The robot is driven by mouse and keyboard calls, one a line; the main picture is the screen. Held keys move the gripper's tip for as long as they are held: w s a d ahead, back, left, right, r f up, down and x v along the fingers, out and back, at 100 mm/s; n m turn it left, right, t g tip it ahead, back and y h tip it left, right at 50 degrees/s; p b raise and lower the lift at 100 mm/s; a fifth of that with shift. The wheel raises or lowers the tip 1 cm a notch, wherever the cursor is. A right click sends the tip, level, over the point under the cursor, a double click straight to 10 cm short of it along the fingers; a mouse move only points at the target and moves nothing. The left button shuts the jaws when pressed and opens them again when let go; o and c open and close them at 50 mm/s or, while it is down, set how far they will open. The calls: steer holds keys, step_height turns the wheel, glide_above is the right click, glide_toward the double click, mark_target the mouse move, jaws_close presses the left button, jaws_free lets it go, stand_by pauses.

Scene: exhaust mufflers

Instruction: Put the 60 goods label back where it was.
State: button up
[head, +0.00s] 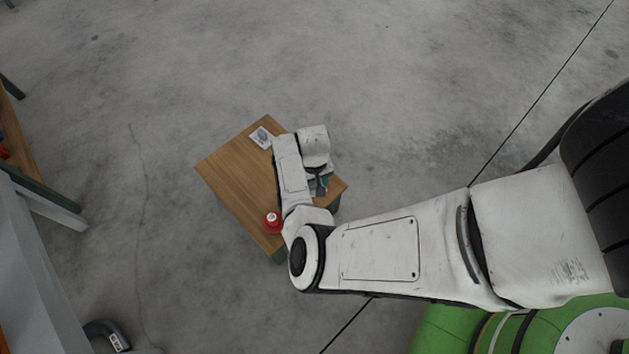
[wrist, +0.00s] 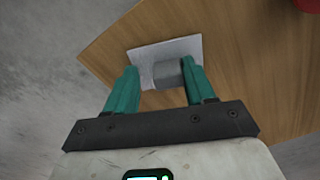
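A white card (head: 261,138) lies on the small wooden table (head: 225,168) near its far corner, with a grey shape on it. In the wrist view the card (wrist: 150,52) shows beyond my fingers, and the grey shape (wrist: 168,73) appears between them, nearer the right finger. I cannot read any print, so I cannot tell whether this is the 60 goods label. My gripper (wrist: 160,88) is open, its two green fingers apart; nothing is clearly held. In the head view my gripper (head: 321,185) is partly hidden by my arm, over the table's right side.
A red item with a white top (head: 272,221) stands near the table's front edge; its edge shows in the wrist view (wrist: 307,4). Another wooden table (head: 22,152) is at the left edge. A dark curved pipe (head: 107,336) is at the bottom left. Grey floor around the table is clear.

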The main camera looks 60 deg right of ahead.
step_height(320, 180, up, 12)
steer(key=p, duration=0.6)
steer(key=s+d+r+n+t+h, duration=0.1)
steer(key=s+d+r+n+h, duration=0.2)
steer(key=d+r, duration=0.85)
steer(key=s+a+n+y, duration=0.1)
steer(key=s+a, duration=0.2)
steer(key=a, duration=0.4)
steer(key=s+a+n, duration=0.2)
steer(key=s+a, duration=0.2)
steer(key=a, duration=0.4)
steer(key=s+a+r+n+y, duration=0.1)
steer(key=s+a, duration=0.2)
steer(key=a, duration=0.5)
steer(key=shift+s+r+y, duration=0.1)
steer(key=shift+s+y, duration=0.2)
steer(key=shift+s, duration=0.1)
